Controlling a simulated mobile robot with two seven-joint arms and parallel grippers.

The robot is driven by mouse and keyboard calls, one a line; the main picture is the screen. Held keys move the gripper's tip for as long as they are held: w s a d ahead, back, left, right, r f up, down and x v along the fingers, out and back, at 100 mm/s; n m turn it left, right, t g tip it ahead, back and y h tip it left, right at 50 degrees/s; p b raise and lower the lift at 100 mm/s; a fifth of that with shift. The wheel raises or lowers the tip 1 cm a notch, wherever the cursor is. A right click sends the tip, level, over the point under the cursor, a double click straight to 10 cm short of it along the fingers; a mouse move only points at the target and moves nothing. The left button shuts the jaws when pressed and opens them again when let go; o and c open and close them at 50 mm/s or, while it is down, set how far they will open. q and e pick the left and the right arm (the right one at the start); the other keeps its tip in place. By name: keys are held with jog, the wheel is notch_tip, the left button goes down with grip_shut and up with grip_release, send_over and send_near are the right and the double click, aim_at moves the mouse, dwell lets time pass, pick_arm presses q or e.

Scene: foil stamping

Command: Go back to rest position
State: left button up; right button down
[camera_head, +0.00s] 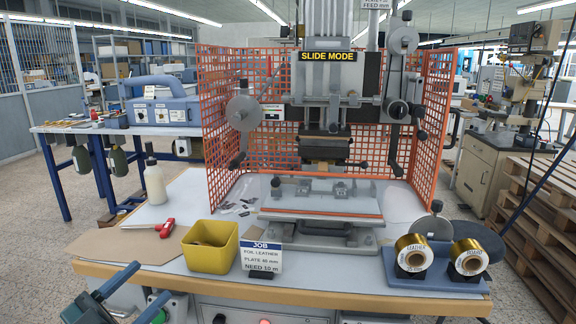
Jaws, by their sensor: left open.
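My left gripper (131,288) is low at the left, in front of the bench's near edge. Its two blue-tipped fingers are apart, with nothing seen between them. The gripper is clear of the yellow bin (210,262) to its right. My right gripper does not show in this view.
Pallets (535,215) stand at right.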

pick_arm(q)
notch_tip(320, 180, down, 13)
jog(key=s+d+n+y+p, duration=0.1)
jog(key=s+d+n+y, duration=0.2)
jog(key=n+y, duration=0.45)
jog(key=s+d+f+n+g+y+p, duration=0.1)
jog(key=s+d+f+g, duration=0.6)
jog(key=s+d+f, duration=0.2)
notch_tip(320, 180, down, 4)
jog(key=shift+s+f+y, duration=0.1)
jog(key=shift+s+y, duration=0.25)
jog(key=shift+s, duration=0.85)
